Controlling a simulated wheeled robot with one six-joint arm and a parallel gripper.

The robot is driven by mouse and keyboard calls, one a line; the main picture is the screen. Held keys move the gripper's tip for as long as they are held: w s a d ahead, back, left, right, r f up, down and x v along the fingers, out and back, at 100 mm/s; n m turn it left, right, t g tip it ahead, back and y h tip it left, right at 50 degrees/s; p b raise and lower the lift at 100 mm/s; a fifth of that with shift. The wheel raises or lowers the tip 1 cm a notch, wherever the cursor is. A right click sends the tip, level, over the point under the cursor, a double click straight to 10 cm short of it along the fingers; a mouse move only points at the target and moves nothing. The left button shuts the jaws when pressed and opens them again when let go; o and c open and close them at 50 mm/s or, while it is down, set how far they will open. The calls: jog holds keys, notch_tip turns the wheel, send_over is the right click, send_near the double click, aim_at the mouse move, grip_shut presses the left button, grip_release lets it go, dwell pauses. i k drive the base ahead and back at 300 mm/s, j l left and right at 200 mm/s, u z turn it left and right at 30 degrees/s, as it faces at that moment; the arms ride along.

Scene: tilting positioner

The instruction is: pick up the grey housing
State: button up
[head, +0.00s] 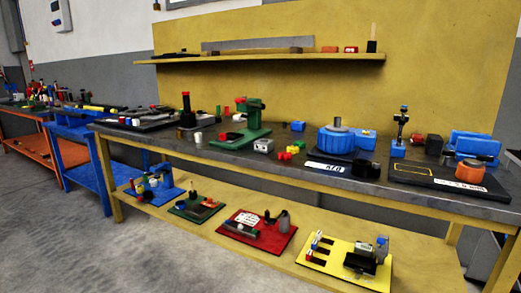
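A small light-grey block (263,146) with dark marks on its front sits on the dark bench top, in front of the green device (242,130); it looks like the grey housing, but it is too small to be sure. Another grey part (382,250) stands at the right of the yellow board (318,255) on the lower shelf. My gripper is not in view.
Red and yellow pieces (291,151) lie just right of the grey block. A blue round unit (336,141) and a dark board with an orange part (471,170) stand further right. The lower shelf (205,232) carries several coloured boards. Open floor (70,240) lies at the left.

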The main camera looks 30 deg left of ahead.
aim_at(263, 145)
jog(key=u, duration=1.65)
